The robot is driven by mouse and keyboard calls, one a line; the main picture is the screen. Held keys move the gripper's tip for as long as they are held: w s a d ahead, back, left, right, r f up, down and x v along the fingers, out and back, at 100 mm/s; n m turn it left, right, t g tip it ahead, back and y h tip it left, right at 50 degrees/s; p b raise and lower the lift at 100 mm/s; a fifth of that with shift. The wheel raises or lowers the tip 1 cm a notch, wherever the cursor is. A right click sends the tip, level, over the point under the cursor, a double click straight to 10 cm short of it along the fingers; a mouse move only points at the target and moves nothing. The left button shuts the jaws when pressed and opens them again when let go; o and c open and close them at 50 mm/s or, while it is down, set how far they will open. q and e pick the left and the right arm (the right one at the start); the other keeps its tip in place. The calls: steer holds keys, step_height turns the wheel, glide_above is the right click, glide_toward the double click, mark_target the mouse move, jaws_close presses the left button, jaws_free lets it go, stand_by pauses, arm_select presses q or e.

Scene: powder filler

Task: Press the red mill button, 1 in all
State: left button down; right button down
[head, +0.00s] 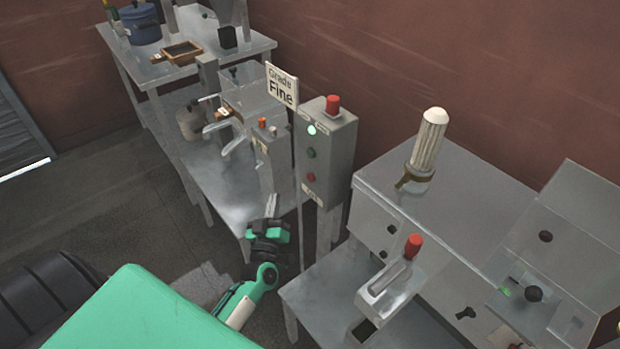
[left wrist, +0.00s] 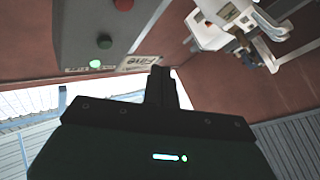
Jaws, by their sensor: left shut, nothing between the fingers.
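The grey control box (head: 328,150) stands on a post in the middle of the head view. Its front carries a lit pale lamp (head: 311,129), a green button (head: 311,153) and, lowest, a red button (head: 311,177). A larger red knob (head: 333,105) sits on its top. My left gripper (head: 272,203) is shut and empty, pointing up, below and left of the box in the picture, apart from the red button. The left wrist view shows the box inverted, with the red button (left wrist: 124,4) at the top edge and the green button (left wrist: 104,41) below it. My right gripper is not seen.
A "Grade Fine" sign (head: 282,86) stands left of the box. A metal table (head: 225,180) with a small machine (head: 250,100) is behind left. At right, a metal bench (head: 460,190) holds a white ribbed cylinder (head: 428,145) and a red-knobbed lever (head: 413,246).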

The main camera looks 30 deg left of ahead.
mark_target(311, 177)
arm_select(q)
steer(key=w+d+b, duration=0.1)
steer(key=w+d, duration=0.2)
steer(key=w, duration=0.5)
steer(key=shift+d, duration=0.15)
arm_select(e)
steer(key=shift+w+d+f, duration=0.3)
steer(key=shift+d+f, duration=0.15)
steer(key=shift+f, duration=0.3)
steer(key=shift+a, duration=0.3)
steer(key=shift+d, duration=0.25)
arm_select(q)
steer(key=shift+w, duration=0.1)
stand_by(0.6)
steer(key=shift+w+d, duration=0.2)
steer(key=shift+w, duration=0.1)
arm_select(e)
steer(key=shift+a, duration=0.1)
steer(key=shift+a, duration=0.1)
